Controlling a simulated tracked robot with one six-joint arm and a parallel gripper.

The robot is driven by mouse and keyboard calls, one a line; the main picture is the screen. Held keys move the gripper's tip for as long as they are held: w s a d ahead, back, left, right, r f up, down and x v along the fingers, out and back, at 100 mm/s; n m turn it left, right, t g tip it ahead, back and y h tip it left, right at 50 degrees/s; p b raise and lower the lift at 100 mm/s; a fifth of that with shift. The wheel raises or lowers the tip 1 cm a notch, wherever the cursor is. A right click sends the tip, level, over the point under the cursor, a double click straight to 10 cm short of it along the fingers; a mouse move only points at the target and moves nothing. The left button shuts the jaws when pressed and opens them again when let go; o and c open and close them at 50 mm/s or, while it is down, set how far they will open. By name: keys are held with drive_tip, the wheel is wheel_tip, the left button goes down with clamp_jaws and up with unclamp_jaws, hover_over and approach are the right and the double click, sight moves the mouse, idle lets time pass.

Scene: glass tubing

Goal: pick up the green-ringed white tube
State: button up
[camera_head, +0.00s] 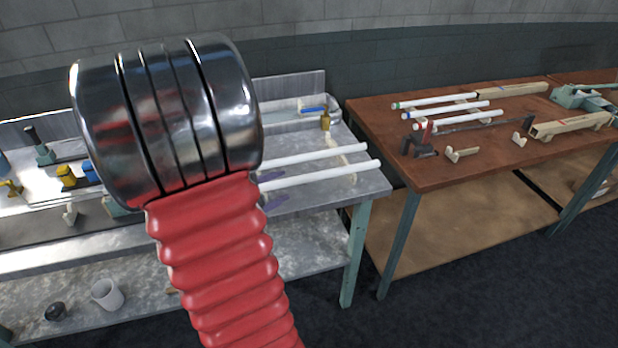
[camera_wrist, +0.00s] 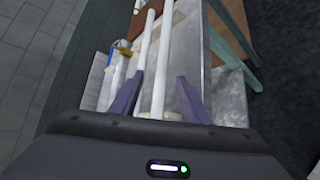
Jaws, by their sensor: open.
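The green-ringed white tube (camera_head: 435,102) lies on the brown table at the right, the farthest of several ringed tubes there, with its green ring at its left end. My gripper (camera_head: 275,189) is over the grey metal bench, well to the left of it, mostly hidden behind my arm. In the wrist view my gripper (camera_wrist: 157,92) has its two purple fingers apart. A plain white tube (camera_wrist: 160,60) runs between them in that view, and another plain white tube (camera_wrist: 147,38) runs by the left finger. I cannot tell whether either is touched. No green ring shows there.
Blue-ringed (camera_head: 452,107) and red-ringed (camera_head: 470,120) tubes lie beside the green-ringed one on the brown table (camera_head: 440,178). A dark clamp (camera_head: 418,143) stands near its front left. A narrow gap separates it from the metal bench (camera_head: 372,187). A brass fitting (camera_head: 325,121) stands on the bench.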

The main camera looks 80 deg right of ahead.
sight(299, 181)
drive_tip(key=shift+x, duration=1.8)
drive_tip(key=shift+x, duration=2.6)
drive_tip(key=shift+s+a+f, duration=0.15)
drive_tip(key=shift+f, duration=0.05)
drive_tip(key=shift+c, duration=0.5)
clamp_jaws()
